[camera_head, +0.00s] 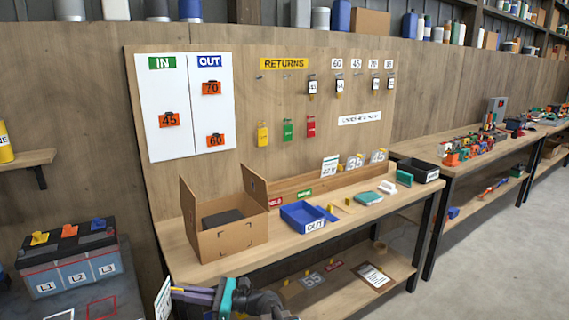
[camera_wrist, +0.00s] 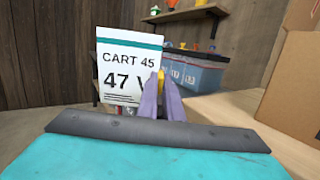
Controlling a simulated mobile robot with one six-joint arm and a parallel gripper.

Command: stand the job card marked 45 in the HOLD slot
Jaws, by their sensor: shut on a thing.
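My gripper (camera_head: 178,292) is low at the bottom left of the head view, in front of the bench's near left end. It is shut on the job card (camera_head: 163,299). In the wrist view the white card (camera_wrist: 128,68) has a teal band and reads CART 45 and 47 V, and my purple fingers (camera_wrist: 160,88) pinch its right edge; it stands nearly upright. The red HOLD label (camera_head: 275,202) is on the front of the wooden ledge (camera_head: 340,182) at the back of the bench, beside a green label (camera_head: 304,194). The slot opening itself cannot be made out.
An open cardboard box (camera_head: 228,236) stands left of the HOLD label. A blue OUT tray (camera_head: 302,216) is in front of the labels. Another white card (camera_head: 330,167) and number plates stand along the ledge. A battery (camera_head: 70,262) is on the left.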

